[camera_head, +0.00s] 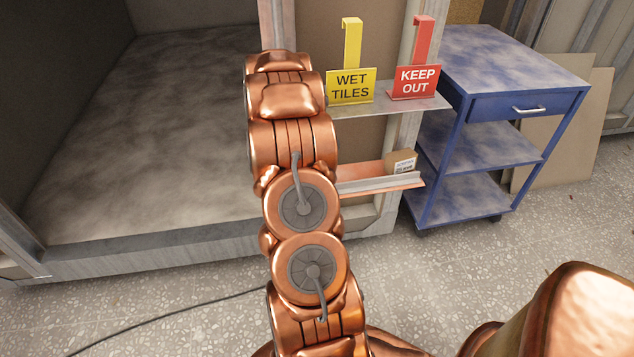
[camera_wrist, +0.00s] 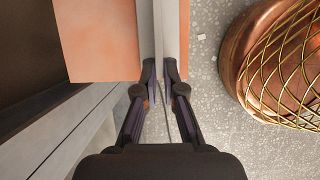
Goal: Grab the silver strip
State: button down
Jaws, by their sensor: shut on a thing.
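The silver strip (camera_head: 385,183) lies lengthwise along the front of the lower, copper-coloured shelf (camera_head: 360,170) in the head view. In the wrist view the strip (camera_wrist: 171,30) runs upward from between my fingertips, beside the copper-coloured shelf surface (camera_wrist: 98,40). My gripper (camera_wrist: 161,78) is shut on the strip, with one dark finger on each side. In the head view my gripper is hidden behind my copper arm, as is the left end of the strip.
A small cardboard box (camera_head: 402,162) sits at the lower shelf's right end. Above, a yellow WET TILES sign (camera_head: 350,86) and a red KEEP OUT sign (camera_head: 414,82) stand on a grey shelf (camera_head: 385,106). A blue cart (camera_head: 515,60) stands right. Speckled floor (camera_head: 450,270) is open in front.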

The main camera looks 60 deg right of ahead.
jog(key=shift+s+a, duration=0.5)
jog(key=c, duration=1.2)
grip_release()
jog(key=v, duration=1.2)
jog(key=shift+d, duration=0.1)
